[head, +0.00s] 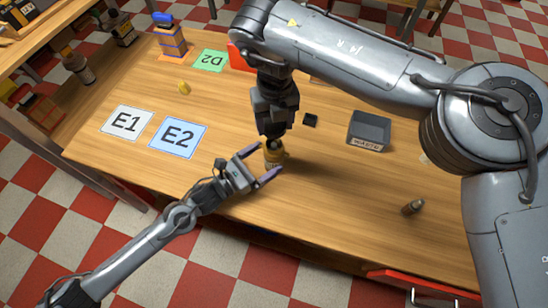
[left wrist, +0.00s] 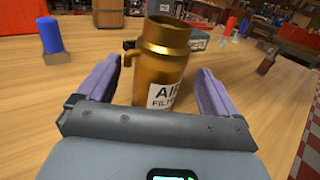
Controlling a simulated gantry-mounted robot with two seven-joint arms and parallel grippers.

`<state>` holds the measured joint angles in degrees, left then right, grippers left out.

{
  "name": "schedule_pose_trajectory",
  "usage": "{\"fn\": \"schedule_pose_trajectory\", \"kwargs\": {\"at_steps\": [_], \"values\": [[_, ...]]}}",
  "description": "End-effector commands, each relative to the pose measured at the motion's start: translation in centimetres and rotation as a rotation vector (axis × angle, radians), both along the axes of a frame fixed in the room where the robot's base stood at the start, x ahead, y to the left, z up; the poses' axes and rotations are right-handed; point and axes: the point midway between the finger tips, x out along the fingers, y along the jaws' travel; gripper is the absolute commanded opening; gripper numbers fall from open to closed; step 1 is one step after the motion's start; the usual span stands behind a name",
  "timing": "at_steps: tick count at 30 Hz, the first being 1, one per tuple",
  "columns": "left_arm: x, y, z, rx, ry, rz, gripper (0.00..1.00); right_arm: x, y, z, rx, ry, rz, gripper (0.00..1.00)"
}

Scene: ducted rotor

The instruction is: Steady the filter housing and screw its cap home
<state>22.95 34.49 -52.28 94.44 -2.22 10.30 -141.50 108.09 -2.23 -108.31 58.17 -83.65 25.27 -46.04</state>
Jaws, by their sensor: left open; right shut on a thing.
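The filter housing (head: 273,158) is a gold-brown cylinder standing upright near the table's front edge. In the left wrist view the housing (left wrist: 160,68) shows an open ringed top, a side spout and a white label reading "AIR FIL…". My left gripper (head: 260,166) is open, its purple fingers on either side of the housing, with gaps showing in the left wrist view (left wrist: 158,92). My right gripper (head: 273,134) points down just above the housing, shut on what appears to be the cap, which is mostly hidden by the fingers. The right gripper is not in the left wrist view.
A brown bottle (head: 413,207) stands front right. Mats E1 (head: 127,122), E2 (head: 178,135) and D2 (head: 210,60) lie left. The table is clear around the housing.

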Motion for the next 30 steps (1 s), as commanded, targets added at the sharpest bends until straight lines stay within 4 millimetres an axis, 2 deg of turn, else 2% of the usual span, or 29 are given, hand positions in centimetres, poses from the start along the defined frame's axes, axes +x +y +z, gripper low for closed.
{"fn": "schedule_pose_trajectory", "kwargs": {"at_steps": [4, 10, 16, 26, 30], "values": [[1.4, -2.0, 0.1, -0.002, 0.000, -0.001, 0.93, 0.0, 0.0, 0.0, 0.000, 0.000, 0.000, 0.33], [2.8, -3.7, 0.0, -0.001, 0.000, 0.000, 0.93, 0.0, 0.0, 0.0, 0.000, 0.000, 0.000, 0.33], [3.4, -4.4, 0.0, 0.000, 0.000, 0.000, 0.93, 0.0, 0.0, 0.0, 0.000, 0.000, 0.000, 0.33], [3.4, -4.5, 0.0, 0.001, 0.001, 0.000, 0.93, 0.0, 0.0, 0.0, 0.000, 0.000, 0.000, 0.33], [3.4, -4.5, 0.0, 0.001, 0.001, 0.000, 0.72, 0.0, 0.0, 0.0, 0.000, 0.000, 0.000, 0.33]]}}
